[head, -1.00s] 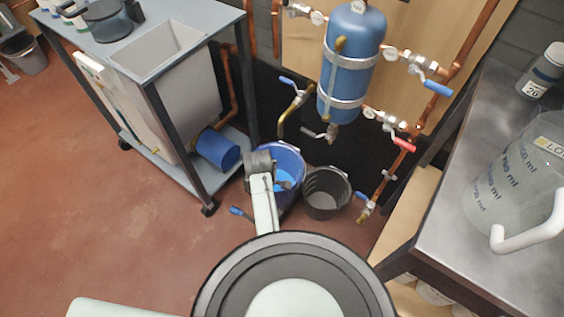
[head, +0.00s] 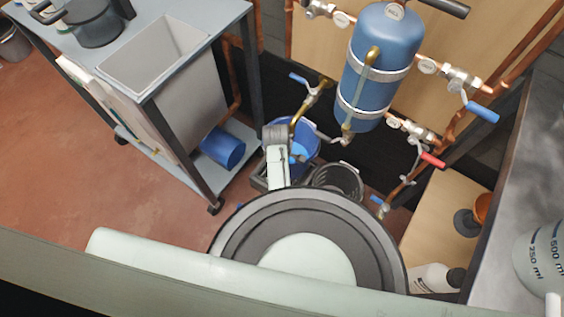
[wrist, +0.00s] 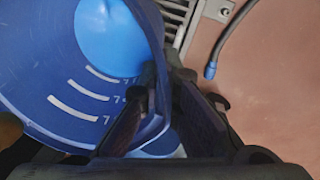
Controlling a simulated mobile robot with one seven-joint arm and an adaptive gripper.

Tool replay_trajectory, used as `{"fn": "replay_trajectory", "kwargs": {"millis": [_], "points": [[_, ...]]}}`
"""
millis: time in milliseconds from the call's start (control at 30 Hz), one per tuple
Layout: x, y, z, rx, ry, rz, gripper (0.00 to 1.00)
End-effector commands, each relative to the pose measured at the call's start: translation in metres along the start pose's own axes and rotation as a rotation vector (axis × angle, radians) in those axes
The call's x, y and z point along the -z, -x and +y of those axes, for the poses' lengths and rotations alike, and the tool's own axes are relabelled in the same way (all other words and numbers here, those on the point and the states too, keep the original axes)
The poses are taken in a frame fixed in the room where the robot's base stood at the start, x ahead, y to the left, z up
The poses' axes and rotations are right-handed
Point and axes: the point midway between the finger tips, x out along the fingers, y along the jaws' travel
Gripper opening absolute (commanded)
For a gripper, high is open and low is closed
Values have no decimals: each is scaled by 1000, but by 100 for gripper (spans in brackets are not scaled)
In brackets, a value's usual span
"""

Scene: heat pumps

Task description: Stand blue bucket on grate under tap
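The blue bucket (head: 308,137) stands low by the back wall, under the blue tank, partly hidden by my gripper (head: 281,172). In the wrist view the bucket (wrist: 40,70) shows its inside, with white level marks and a light blue round area. My gripper (wrist: 163,75) has one finger inside the bucket and one outside, closed on its wall near the rim. The grate (wrist: 200,15) shows beside the bucket in the wrist view; in the head view it is mostly hidden. A tap with a blue lever (head: 311,91) projects from the pipes above the bucket.
A black bucket (head: 338,178) stands close to the right of the blue one. A grey cart (head: 183,91) with a sink and a blue cylinder (head: 223,147) is on the left. A workbench (head: 508,215) is on the right. Red floor (head: 60,170) is clear at left.

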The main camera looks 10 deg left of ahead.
Motion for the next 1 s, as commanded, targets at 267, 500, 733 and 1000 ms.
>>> {"fn": "replay_trajectory", "kwargs": {"millis": [267, 500, 733, 1000], "points": [[1, -22, -1, -6, 0, 1, 0], [1, -47, -4, -7, 0, 2, 0], [1, -49, -4, -9, 0, 2, 0], [0, -54, -8, -2, 0, 1, 8]]}}
